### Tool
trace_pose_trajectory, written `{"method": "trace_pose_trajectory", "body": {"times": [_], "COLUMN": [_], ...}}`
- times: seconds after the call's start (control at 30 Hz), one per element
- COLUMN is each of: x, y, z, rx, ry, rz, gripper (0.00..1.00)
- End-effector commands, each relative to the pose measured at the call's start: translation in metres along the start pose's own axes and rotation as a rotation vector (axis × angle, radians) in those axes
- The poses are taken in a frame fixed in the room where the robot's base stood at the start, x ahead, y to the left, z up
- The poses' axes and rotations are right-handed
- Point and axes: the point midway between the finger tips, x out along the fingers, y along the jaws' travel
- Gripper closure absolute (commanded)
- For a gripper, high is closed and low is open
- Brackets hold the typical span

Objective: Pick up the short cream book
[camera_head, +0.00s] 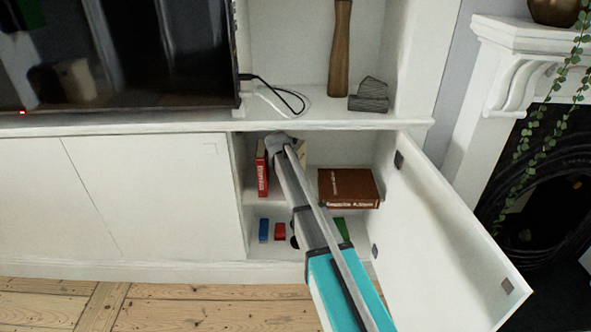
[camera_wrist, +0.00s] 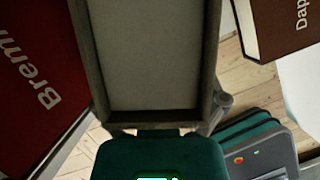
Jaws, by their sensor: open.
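The cream book (camera_head: 301,152) stands on the upper shelf of the open cabinet in the head view, mostly hidden behind my arm. My gripper (camera_head: 278,142) is at the top of that shelf, beside the cream book and the red book. It is open, though its fingers are hard to make out. In the wrist view a pale block with a grey-brown border (camera_wrist: 155,55) fills the upper middle; it looks like the cream book seen close up. I see no contact with it.
A red book (camera_head: 262,170) stands at the left, also close in the wrist view (camera_wrist: 35,80). A brown book (camera_head: 348,188) lies at the right. Small coloured blocks (camera_head: 264,230) sit on the lower shelf. The open door (camera_head: 450,240) bounds the right side.

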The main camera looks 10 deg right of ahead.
Motion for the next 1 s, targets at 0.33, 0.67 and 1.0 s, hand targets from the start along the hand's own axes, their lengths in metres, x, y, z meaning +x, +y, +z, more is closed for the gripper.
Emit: {"method": "trace_pose_trajectory", "body": {"times": [0.33, 0.67, 1.0], "x": [0.024, 0.024, 0.024], "y": [0.0, 0.0, 0.0], "z": [-0.002, -0.002, -0.002], "rx": [0.0, 0.0, 0.0], "ry": [0.0, 0.0, 0.0], "rz": [0.0, 0.0, 0.0], "gripper": [0.09, 0.09, 0.14]}}
